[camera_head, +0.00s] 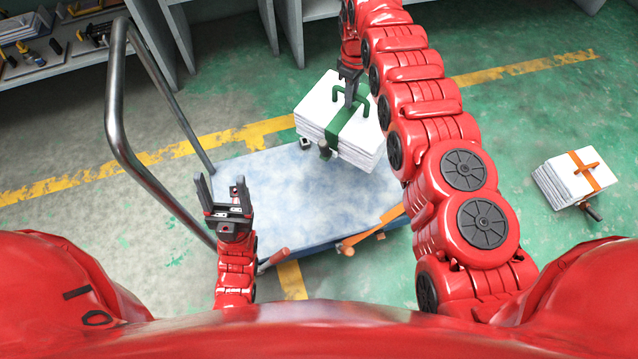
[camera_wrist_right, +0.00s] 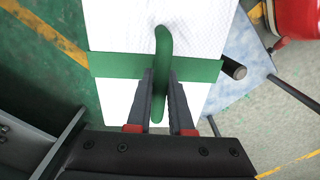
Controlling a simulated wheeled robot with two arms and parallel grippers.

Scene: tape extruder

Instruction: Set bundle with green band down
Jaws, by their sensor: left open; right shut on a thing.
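The bundle (camera_head: 325,108) is a stack of white sheets with a green band (camera_head: 345,118) and a green handle on top. My right gripper (camera_head: 352,88) is shut on the green handle and holds the bundle over the far right part of the cart's platform. In the right wrist view, both fingers (camera_wrist_right: 160,95) close around the handle (camera_wrist_right: 163,50), with the white top (camera_wrist_right: 125,25) and green band (camera_wrist_right: 115,65) below. The gap under the bundle cannot be judged. My left gripper (camera_head: 226,200) is open and empty near the platform's left side.
The cart's pale blue platform (camera_head: 280,190) is largely bare, with a metal push handle (camera_head: 120,130) rising at left. An orange strap piece (camera_head: 375,232) lies by its front right edge. Another white bundle with an orange band (camera_head: 575,178) is on the floor at right. Shelves with tools (camera_head: 60,50) stand at back left.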

